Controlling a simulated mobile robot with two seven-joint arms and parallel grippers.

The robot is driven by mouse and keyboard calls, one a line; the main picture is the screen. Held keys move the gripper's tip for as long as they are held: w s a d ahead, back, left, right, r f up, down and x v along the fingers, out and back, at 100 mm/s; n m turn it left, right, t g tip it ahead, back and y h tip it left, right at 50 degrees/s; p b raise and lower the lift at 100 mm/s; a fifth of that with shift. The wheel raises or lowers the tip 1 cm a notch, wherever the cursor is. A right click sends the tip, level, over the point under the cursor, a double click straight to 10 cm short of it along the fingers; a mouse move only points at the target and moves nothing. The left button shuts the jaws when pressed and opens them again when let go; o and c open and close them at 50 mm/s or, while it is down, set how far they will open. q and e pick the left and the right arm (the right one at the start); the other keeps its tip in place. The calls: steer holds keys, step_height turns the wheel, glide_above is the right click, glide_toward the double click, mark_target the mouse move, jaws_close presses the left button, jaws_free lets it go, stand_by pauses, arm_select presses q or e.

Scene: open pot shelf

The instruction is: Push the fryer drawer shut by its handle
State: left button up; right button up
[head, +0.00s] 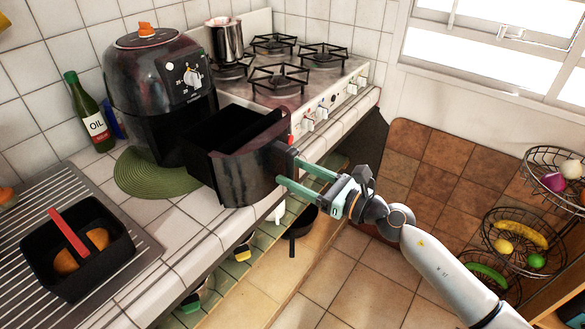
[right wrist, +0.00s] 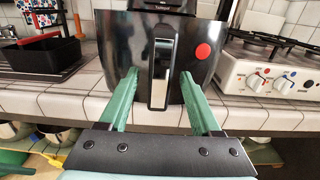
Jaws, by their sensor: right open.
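The black air fryer (head: 160,85) stands on the tiled counter with its drawer (head: 235,175) pulled well out towards the front right. In the right wrist view the drawer's front (right wrist: 195,75) fills the middle, and its upright handle (right wrist: 162,80) has a pale strip. My right gripper (head: 287,170) is open in front of the drawer. In the right wrist view its two green fingers (right wrist: 159,76) lie on either side of the handle, with gaps showing; contact cannot be told. My left gripper is not in view.
A green round mat (head: 150,178) lies by the fryer, with an oil bottle (head: 92,115) behind. The stove (head: 310,85) carries a metal pot (head: 226,42). Wire fruit baskets (head: 515,240) stand at the right.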

steer(key=shift+w+a, duration=0.4)
steer(key=shift+a, duration=0.2)
steer(key=shift+c, duration=0.3)
jaws_close()
stand_by(0.8)
